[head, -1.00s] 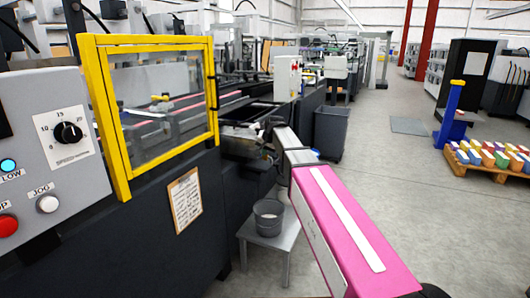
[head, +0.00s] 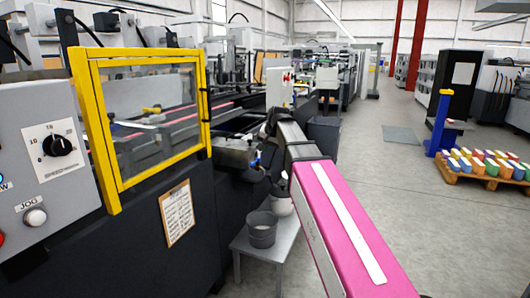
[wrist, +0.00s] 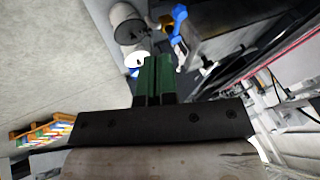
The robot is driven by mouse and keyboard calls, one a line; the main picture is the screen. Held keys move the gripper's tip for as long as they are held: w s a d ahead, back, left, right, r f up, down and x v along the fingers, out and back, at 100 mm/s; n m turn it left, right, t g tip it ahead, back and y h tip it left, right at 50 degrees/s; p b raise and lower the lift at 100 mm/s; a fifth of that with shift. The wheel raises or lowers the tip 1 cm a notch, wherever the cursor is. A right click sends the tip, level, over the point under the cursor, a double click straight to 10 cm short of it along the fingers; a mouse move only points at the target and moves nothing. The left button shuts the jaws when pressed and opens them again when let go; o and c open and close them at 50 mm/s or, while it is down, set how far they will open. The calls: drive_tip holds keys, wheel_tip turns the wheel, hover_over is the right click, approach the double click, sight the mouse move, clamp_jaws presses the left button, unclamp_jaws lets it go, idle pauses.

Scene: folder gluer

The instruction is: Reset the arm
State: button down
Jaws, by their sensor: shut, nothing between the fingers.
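My arm (head: 345,225), pink with a white stripe, reaches forward from the lower right in the head view. Its dark far links end beside the machine's open bay. The fingertips are hard to make out in the head view. In the wrist view my gripper (wrist: 154,75) shows green fingers on a black mount. The fingers are together and hold nothing. Beyond them are a pale round shape (wrist: 138,59) and a blue part (wrist: 180,14); whether the fingers touch anything there I cannot tell.
A grey bucket (head: 262,230) stands on a small table (head: 250,246) below the arm, with a pale pot (head: 281,202) close by. The yellow-framed guard (head: 106,130) is left of the arm. A pallet (head: 478,176) of coloured boxes is right. Floor between is clear.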

drive_tip(key=s+d+f+n+g+h, duration=0.1)
drive_tip(key=s+d+f, duration=0.4)
drive_tip(key=s+f, duration=0.3)
drive_tip(key=s+d+f+n+g+h, duration=0.1)
drive_tip(key=s+d+f, duration=0.4)
drive_tip(key=f, duration=1.1)
drive_tip(key=s+d+f+n+g+h, duration=0.1)
drive_tip(key=s+d+f+g, duration=0.2)
drive_tip(key=s+f, duration=0.8)
drive_tip(key=shift+s+d+f, duration=0.25)
drive_tip(key=shift+d+f, duration=0.45)
drive_tip(key=shift+d, duration=0.4)
